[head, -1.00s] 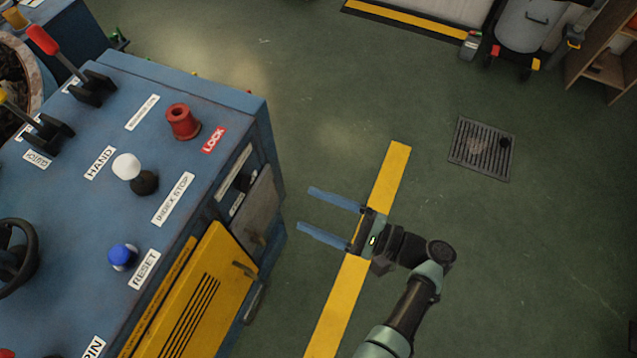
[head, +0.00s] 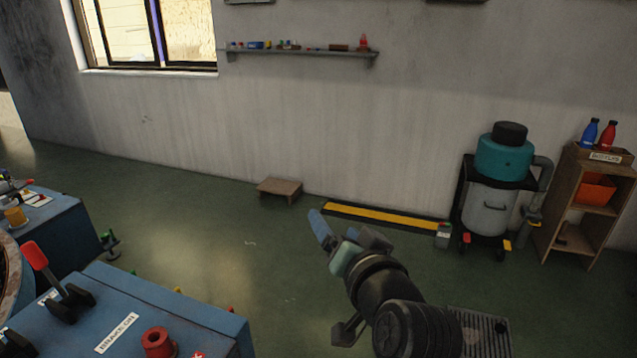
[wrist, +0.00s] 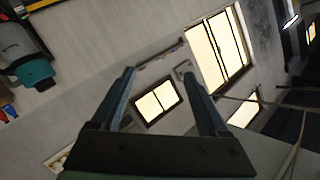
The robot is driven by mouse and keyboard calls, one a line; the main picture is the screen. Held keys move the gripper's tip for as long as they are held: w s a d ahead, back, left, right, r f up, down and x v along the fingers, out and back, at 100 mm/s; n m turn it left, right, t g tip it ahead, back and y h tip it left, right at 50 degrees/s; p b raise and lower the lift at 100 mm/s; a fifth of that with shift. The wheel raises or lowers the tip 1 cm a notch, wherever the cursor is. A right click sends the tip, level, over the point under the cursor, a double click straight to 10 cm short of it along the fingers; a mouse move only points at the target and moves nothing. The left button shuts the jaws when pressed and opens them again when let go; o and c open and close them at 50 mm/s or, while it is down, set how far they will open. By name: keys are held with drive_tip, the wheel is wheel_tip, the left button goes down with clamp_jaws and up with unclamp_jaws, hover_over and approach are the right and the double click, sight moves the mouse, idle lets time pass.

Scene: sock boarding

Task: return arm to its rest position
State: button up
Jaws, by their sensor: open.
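My gripper (head: 322,230) is raised in front of my body, over the floor to the right of the blue machine. Its blue fingers point up and away toward the far wall. In the wrist view my gripper (wrist: 165,95) shows its two fingers spread apart with nothing between them. Beyond them are the wall and windows, seen tilted. It touches nothing that I can see.
The blue machine (head: 160,305) with a red-handled lever stands at lower left. A teal and grey vacuum (head: 490,195) and a wooden shelf unit (head: 565,215) stand at right. A low wooden step (head: 280,188) sits by the wall. Floor between is clear.

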drive_tip(key=s+a+r+n+t+h, duration=0.1)
drive_tip(key=s+r+t, duration=0.2)
drive_tip(key=r, duration=0.7)
drive_tip(key=s+a+r+n+t+h, duration=0.1)
drive_tip(key=s+r+t, duration=0.25)
drive_tip(key=r, duration=0.65)
drive_tip(key=s+a+r+n+t+h, duration=0.15)
drive_tip(key=s+r+t, duration=0.45)
drive_tip(key=s+r, duration=0.75)
wheel_tip(320, 180, up, 18)
drive_tip(key=p, duration=1.8)
drive_tip(key=shift+d, duration=0.3)
